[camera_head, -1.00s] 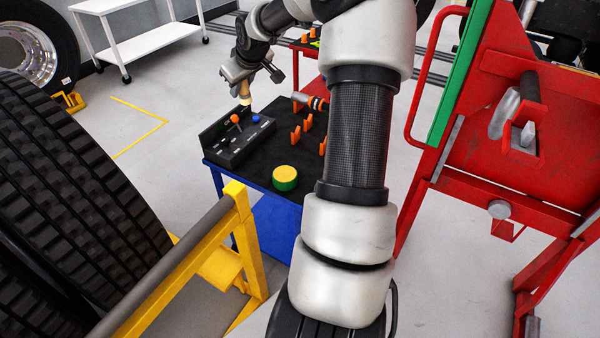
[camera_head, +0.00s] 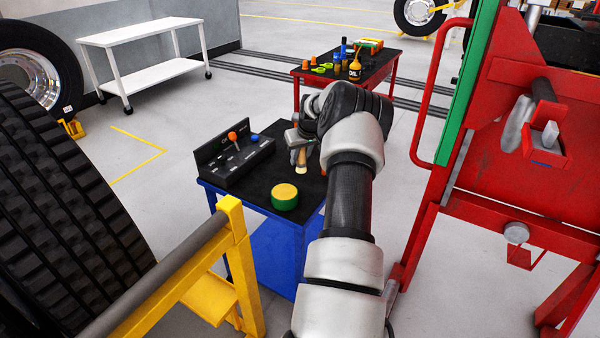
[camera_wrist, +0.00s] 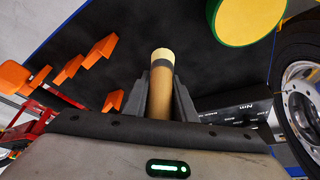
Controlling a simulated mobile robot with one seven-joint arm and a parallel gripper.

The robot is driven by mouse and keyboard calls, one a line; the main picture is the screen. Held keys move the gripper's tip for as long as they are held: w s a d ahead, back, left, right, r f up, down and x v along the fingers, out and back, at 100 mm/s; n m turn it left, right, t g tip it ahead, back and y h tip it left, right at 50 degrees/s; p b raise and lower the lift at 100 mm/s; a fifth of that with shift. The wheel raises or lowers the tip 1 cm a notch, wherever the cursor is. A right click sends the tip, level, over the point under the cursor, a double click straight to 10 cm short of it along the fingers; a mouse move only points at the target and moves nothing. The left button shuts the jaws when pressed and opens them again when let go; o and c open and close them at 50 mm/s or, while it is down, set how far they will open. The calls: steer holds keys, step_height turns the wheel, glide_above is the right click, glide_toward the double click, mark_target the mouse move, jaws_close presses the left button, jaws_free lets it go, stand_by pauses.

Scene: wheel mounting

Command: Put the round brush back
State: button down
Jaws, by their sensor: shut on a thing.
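My gripper (camera_head: 299,156) is shut on the round brush (camera_head: 301,168), which has a tan handle, a dark band and a pale tip. In the wrist view the round brush (camera_wrist: 160,80) stands between the two dark fingers, its pale tip away from my palm. The gripper is over the right part of the black-topped blue table (camera_head: 255,192). Several orange holders (camera_wrist: 72,68) show left of the brush in the wrist view; my arm hides them in the head view. Whether the brush touches anything is unclear.
A black box (camera_head: 232,162) with an orange and a blue knob stands on the table's left. A yellow-and-green round tin (camera_head: 285,197) sits near the front edge. A yellow frame (camera_head: 235,235) and large tyre (camera_head: 70,200) are left, a red stand (camera_head: 480,190) right.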

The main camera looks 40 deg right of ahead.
mark_target(300, 166)
steer(key=shift+f+b, duration=0.3)
steer(key=shift+f, duration=1.85)
steer(key=shift+f, duration=0.15)
steer(key=c, duration=1.5)
jaws_free()
steer(key=shift+o, duration=0.2)
steer(key=shift+r, duration=0.4)
steer(key=p+v, duration=0.2)
steer(key=v, duration=0.9)
steer(key=shift+s+r, duration=0.2)
